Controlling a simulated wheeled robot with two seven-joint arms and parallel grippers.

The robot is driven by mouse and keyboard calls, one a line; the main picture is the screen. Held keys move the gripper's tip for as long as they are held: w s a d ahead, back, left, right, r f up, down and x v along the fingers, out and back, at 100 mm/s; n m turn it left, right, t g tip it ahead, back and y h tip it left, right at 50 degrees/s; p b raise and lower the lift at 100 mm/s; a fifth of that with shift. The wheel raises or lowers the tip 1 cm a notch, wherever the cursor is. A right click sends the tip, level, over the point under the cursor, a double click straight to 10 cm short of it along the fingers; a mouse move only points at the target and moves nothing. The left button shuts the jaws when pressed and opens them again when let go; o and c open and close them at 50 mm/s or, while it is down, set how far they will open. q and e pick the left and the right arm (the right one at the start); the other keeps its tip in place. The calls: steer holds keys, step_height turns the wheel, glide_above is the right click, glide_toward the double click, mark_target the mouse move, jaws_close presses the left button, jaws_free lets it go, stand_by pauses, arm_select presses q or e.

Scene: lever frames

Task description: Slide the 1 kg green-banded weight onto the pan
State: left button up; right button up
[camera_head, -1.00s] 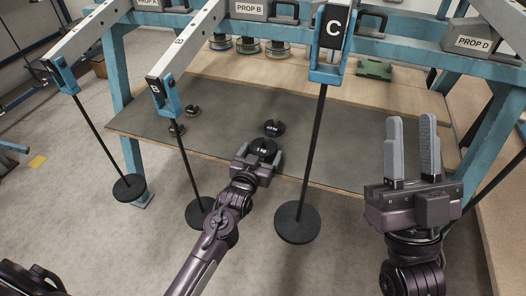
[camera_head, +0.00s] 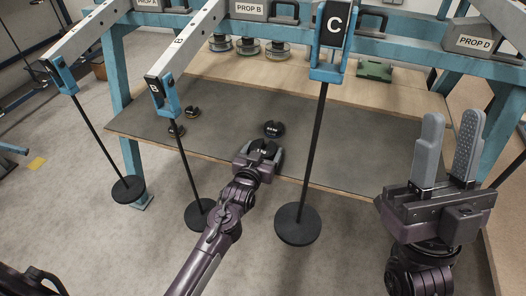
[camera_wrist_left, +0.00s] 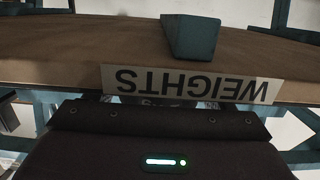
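A dark weight marked 1 kg (camera_head: 263,147) lies on the grey mat near the table's front edge. Its band colour does not show clearly. My left gripper (camera_head: 260,154) reaches it from the front, with a finger on each side; whether the fingers touch it is hard to see. Black round pans hang on rods: one under beam C (camera_head: 298,226), one under beam B (camera_head: 197,214), one further left (camera_head: 128,189). Which pan is meant is not shown. My right gripper (camera_head: 450,150) is raised at the right, open and empty.
Another dark weight (camera_head: 274,129) lies just behind the first. Several banded weights (camera_head: 248,47) stand at the back. The blue frame (camera_head: 400,50) spans above. A WEIGHTS label (camera_wrist_left: 190,84) is on the table edge.

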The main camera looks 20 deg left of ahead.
arm_select(q)
steer(key=c, duration=0.9)
steer(key=shift+r, duration=0.2)
steer(key=shift+c, duration=0.7)
steer(key=shift+w+r+p, duration=0.1)
steer(key=shift+r+p, duration=1.4)
steer(key=shift+p, duration=0.45)
